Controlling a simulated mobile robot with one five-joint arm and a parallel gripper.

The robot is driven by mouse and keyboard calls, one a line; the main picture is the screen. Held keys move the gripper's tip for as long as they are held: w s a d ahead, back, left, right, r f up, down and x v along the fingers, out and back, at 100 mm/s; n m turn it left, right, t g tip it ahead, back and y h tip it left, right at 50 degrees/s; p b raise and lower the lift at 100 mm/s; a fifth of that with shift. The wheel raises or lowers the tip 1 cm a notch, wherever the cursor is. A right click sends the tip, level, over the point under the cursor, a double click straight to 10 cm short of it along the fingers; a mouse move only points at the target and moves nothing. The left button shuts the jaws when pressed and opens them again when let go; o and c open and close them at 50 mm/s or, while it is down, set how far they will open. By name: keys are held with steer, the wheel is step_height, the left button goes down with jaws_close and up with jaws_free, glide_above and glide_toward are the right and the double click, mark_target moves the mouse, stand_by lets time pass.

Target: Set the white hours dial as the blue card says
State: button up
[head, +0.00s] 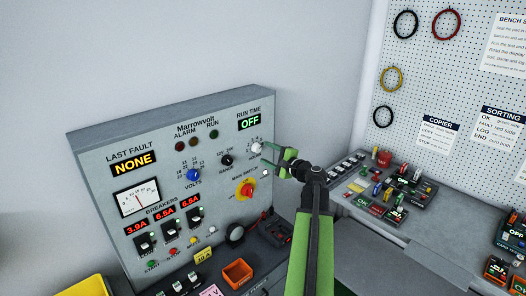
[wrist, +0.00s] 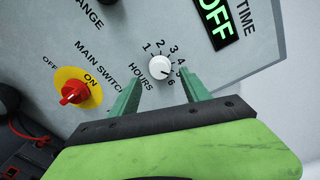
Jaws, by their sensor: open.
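The white hours dial (wrist: 160,67) is on the grey panel (head: 100,150), under the RUN TIME display (head: 250,121), which reads OFF. Its scale runs from 1 to 6. Its dark mark appears to point near 6 in the wrist view. In the head view the dial (head: 256,148) is just left of my gripper (head: 268,150). My gripper (wrist: 156,85) is open, with its green fingers on either side below the dial, apart from it. I cannot make out a blue card in either view.
The red main switch (wrist: 74,92) on its yellow plate is left of the dial; it also shows in the head view (head: 245,190). The blue volts knob (head: 193,174) and black range knob (head: 226,160) are further left. An orange bin (head: 237,273) stands below the panel.

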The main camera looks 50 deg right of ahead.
steer(key=s+a+r, duration=0.1)
steer(key=s, duration=1.2)
steer(key=shift+s+a+p, duration=0.15)
steer(key=shift+s+p, duration=0.1)
steer(key=shift+p, duration=0.15)
steer(key=w+a+f+n+g+y+b, duration=0.1)
steer(key=w+a+f+n+g+y, duration=0.15)
steer(key=w+a+f, duration=0.4)
steer(key=w+a+f+n+g+y+b, duration=0.2)
steer(key=w+a+f+n, duration=0.15)
steer(key=a, duration=0.55)
steer(key=w+a+f+n+g+y+b, duration=0.1)
steer(key=w+a+f+n+g+y, duration=0.15)
steer(key=w+a+f, duration=0.4)
steer(key=s+a+f+n+g+h+b, duration=0.1)
steer(key=a+f+n, duration=0.4)
steer(key=a, duration=0.5)
steer(key=s+a+f+n+g+h+b, duration=0.2)
steer(key=s+a+f+n+g, duration=0.1)
steer(key=a, duration=0.7)
steer(key=s+a+f+n+g+h+b, duration=0.2)
steer(key=a+f+n+g, duration=0.4)
steer(key=a, duration=0.4)
steer(key=shift+s+a+f+n+h, duration=0.25)
steer(key=shift+s+f+n+h, duration=0.1)
steer(key=shift+f, duration=0.2)
steer(key=shift+c, duration=0.3)
